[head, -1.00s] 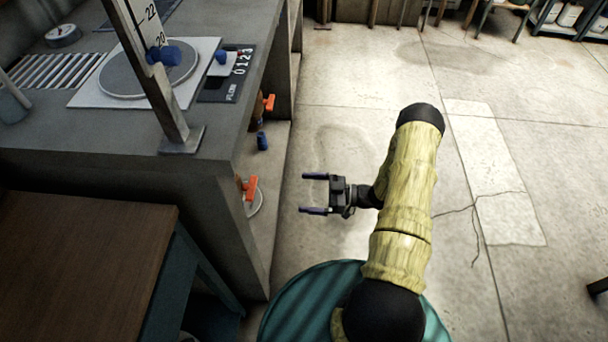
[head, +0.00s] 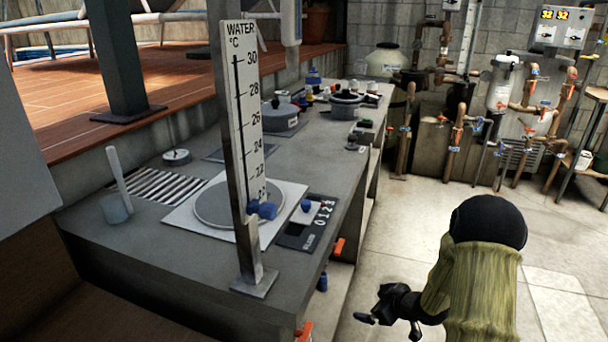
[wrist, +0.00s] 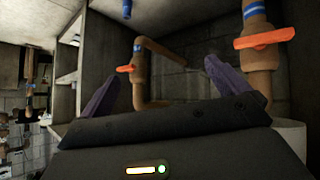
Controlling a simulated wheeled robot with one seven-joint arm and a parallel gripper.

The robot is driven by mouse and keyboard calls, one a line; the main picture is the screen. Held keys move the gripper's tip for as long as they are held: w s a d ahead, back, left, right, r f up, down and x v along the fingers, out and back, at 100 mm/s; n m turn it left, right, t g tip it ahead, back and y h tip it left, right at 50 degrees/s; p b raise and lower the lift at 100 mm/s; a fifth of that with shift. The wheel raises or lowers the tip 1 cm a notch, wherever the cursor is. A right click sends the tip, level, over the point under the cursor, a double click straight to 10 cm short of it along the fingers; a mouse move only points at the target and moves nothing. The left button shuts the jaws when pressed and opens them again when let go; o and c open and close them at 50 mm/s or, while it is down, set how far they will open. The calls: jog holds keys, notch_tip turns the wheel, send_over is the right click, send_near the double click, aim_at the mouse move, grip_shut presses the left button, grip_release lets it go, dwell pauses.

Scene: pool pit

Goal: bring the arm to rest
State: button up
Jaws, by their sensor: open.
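My gripper (head: 389,326) is low at the bottom of the head view, to the right of the grey bench (head: 345,215). It hangs over the floor beside the bench's open side, and part of it is cut off by the frame's lower edge. In the wrist view, my gripper (wrist: 160,90) shows two purple fingers spread apart with nothing between them. Beyond the fingers are brown pipes with an orange-handled valve (wrist: 265,38) at the right and a smaller orange-handled valve (wrist: 126,69) near the middle. I cannot tell how far they are from the fingertips.
A tall water thermometer board (head: 245,130) stands on the bench. Orange handles (head: 338,247) stick out from the bench's side near my gripper. Pipes and a pale filter tank (head: 503,85) line the back wall. The concrete floor (head: 420,215) between is clear.

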jog(key=s+r+m+g+h, duration=0.2)
jog(key=s+r+m+h, duration=0.3)
jog(key=s+r, duration=0.3)
jog(key=s+a+r+m+g, duration=0.2)
jog(key=s+r, duration=0.1)
jog(key=s, duration=0.4)
jog(key=s+a+r+m+g, duration=0.15)
jog(key=s+r, duration=0.25)
jog(key=s, duration=0.4)
jog(key=w+p+v, duration=0.3)
jog(key=p+v, duration=1.4)
jog(key=w+r+p+v, duration=0.1)
jog(key=w+p+v, duration=0.3)
jog(key=p+v, duration=1.3)
jog(key=shift+w+a+r+m+p, duration=0.3)
jog(key=shift+a+r+m+p, duration=0.1)
jog(key=shift+a+p, duration=0.35)
jog(key=shift+w, duration=0.1)
